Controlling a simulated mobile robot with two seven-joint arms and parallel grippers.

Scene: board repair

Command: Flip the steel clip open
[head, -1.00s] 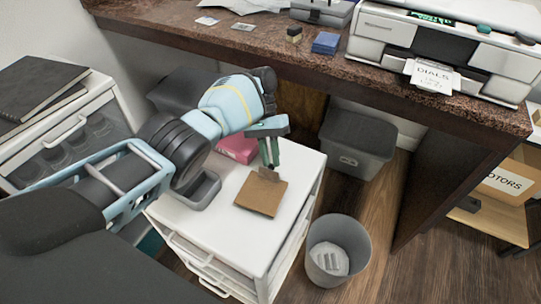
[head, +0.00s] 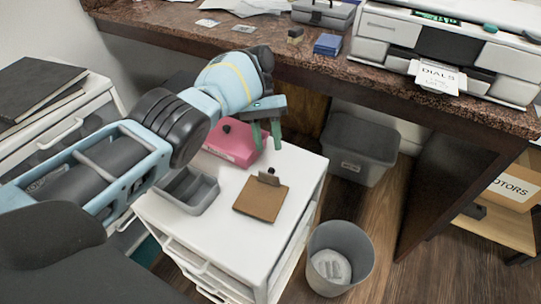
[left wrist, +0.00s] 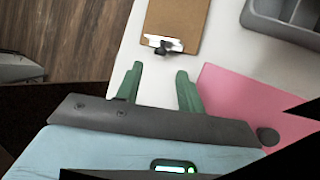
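A small brown clipboard (head: 260,202) lies on top of the white drawer cabinet. Its steel clip (head: 268,180) sits at the edge nearest my left gripper, with a small dark knob beside it. In the left wrist view the clipboard (left wrist: 178,22) lies beyond the fingertips, and the clip (left wrist: 165,45) shows as a shiny plate with dark parts. I cannot tell how far the clip is lifted. My left gripper (head: 266,146) is above the cabinet's back edge, apart from the clip. Its green fingers (left wrist: 160,74) are open and empty. My right gripper is not in view.
A pink block (head: 232,145) with a black knob and a grey compartment tray (head: 205,195) share the white cabinet top (head: 225,225). A waste bin (head: 340,258) stands on the floor at right. A dark grey bin (head: 360,148) is under the brown counter (head: 300,75).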

